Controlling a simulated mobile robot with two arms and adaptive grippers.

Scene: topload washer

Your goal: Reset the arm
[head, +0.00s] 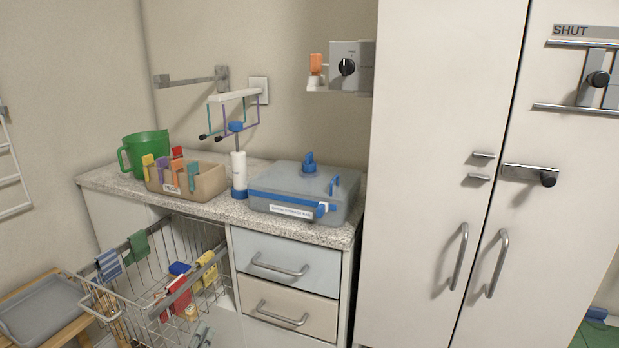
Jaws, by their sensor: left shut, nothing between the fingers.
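My left gripper (202,334) shows only in small part at the bottom edge of the head view, in front of the wire basket (130,250). It is shut with nothing in it. Most of the gripper and its arm is out of frame. My right gripper is not in view.
Cloths hang on the basket rim. A speckled counter (285,228) carries a green jug (148,150), a tan box (200,185), a blue-based stand and a grey-blue lidded case (300,190). Drawers (285,255) sit below. A tall white cabinet (440,120) is shut at right; a grey tray (45,305) lies lower left.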

